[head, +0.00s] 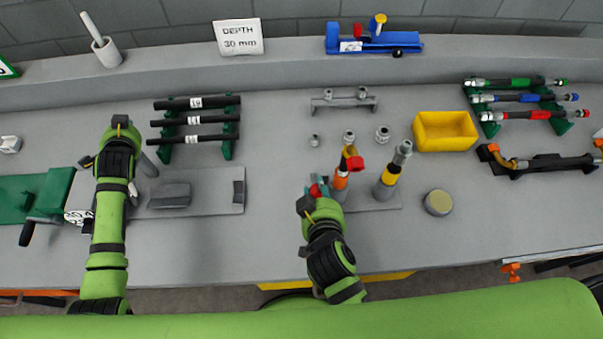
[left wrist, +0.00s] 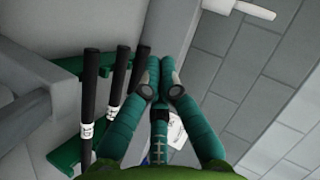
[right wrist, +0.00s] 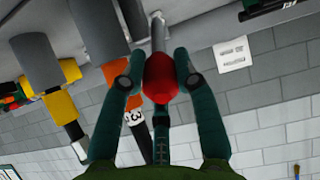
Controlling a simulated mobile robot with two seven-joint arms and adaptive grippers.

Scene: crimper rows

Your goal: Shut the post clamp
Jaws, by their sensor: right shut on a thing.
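The post clamp's red knob (right wrist: 160,80) sits on the end of a grey rod (right wrist: 158,35). My right gripper (right wrist: 160,62) is shut on this knob, with one finger on each side. In the head view my right gripper (head: 318,190) is just left of an upright post with an orange band (head: 341,182), near the left end of a grey base plate (head: 385,200). The clamp's jaw is mostly hidden there by my gripper and the posts. My left gripper (left wrist: 161,63) is empty, its fingertips almost together; its fingers are hard to see in the head view.
A second post with a yellow band (head: 386,184) stands close to the right. A round tin (head: 438,202) and a yellow bin (head: 446,118) are farther right. A rack of black bars (head: 229,150) stands near my left arm. Several small fittings lie behind the posts.

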